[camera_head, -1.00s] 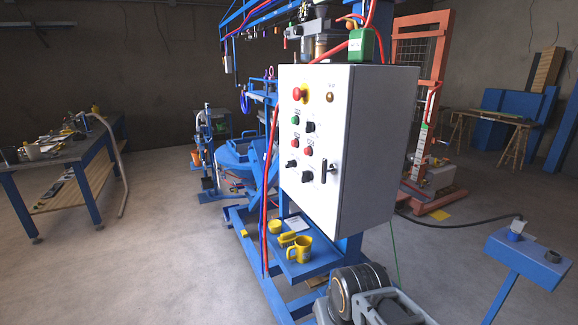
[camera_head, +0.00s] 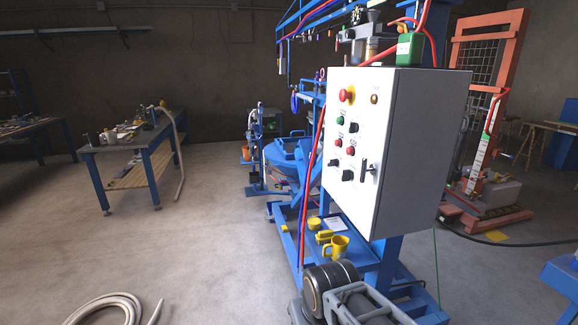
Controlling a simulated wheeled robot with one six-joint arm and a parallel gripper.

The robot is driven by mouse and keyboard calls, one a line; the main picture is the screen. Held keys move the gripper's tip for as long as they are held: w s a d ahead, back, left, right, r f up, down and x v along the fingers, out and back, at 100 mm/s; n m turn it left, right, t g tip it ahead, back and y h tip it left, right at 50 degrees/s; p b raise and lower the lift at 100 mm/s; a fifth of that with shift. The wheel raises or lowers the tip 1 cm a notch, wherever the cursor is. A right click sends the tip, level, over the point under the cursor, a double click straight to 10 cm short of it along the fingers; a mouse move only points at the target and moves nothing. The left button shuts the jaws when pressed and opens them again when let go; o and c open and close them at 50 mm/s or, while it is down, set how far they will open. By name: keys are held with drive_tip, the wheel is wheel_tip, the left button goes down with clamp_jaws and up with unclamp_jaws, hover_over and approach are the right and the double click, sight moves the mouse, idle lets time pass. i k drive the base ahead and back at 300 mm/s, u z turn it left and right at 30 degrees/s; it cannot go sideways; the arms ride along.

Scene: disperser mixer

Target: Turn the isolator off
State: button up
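A white control cabinet (camera_head: 415,150) stands right of centre on the blue machine frame. Its front panel carries a red mushroom button (camera_head: 346,95) on a yellow plate and several small buttons and knobs. A black handle (camera_head: 367,171) sits at the lower right of the panel and looks like the isolator; its marked position is too small to read. My arm's dark wrist and a grey end part, apparently my gripper (camera_head: 372,304), show at the bottom edge, below and apart from the panel. I cannot make out its fingertips.
A blue shelf below the cabinet holds a yellow mug (camera_head: 338,246) and other yellow items. A hose (camera_head: 105,308) lies on the floor at lower left. The floor between is clear.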

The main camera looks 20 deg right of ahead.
sight(334, 161)
drive_tip(key=u, duration=0.9)
drive_tip(key=i, duration=0.55)
